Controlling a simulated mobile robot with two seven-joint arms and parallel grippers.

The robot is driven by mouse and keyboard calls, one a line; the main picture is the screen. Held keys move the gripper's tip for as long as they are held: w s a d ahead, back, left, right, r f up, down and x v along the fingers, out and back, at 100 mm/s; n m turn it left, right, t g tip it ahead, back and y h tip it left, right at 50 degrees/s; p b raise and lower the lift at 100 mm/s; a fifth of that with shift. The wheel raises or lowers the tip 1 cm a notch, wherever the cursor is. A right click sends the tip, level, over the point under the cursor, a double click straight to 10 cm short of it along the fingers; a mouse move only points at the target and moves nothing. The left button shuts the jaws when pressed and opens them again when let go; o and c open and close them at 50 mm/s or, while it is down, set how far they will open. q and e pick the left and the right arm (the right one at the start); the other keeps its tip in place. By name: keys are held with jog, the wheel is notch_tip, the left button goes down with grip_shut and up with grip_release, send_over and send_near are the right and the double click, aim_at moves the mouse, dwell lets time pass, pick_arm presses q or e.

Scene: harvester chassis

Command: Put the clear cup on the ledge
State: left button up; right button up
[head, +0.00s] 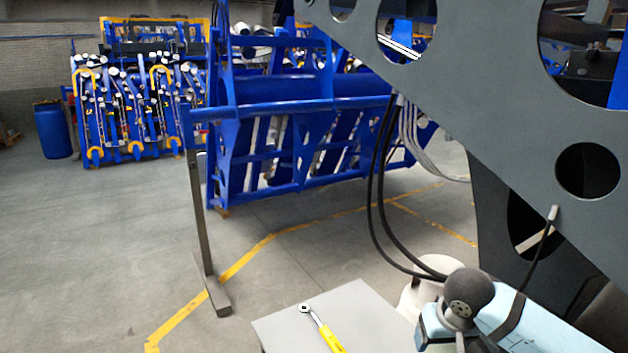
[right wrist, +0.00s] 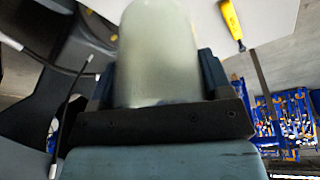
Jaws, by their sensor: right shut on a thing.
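The clear cup (right wrist: 160,50) fills the upper middle of the right wrist view as a pale, translucent, greenish-grey rounded shape. My right gripper (right wrist: 160,78) is shut on it, with one dark finger on each side. In the head view my right gripper (head: 432,332) is at the lower right, beside the grey tabletop, partly covered by my own wrist. I cannot make out the cup clearly in the head view. I cannot tell for sure which surface is the ledge. My left gripper is not in view.
A grey tabletop (head: 290,329) holds a yellow-handled ratchet (head: 326,335); its left part is bare. A large grey chassis plate (head: 500,110) with round holes slopes across the right. Black hoses (head: 372,200) hang near my right arm. A metal post (head: 200,220) stands left.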

jog(key=s+r+p, duration=0.7)
jog(key=s+p, duration=0.2)
jog(key=p, duration=0.1)
jog(key=shift+r, duration=0.35)
jog(key=shift+s, duration=0.1)
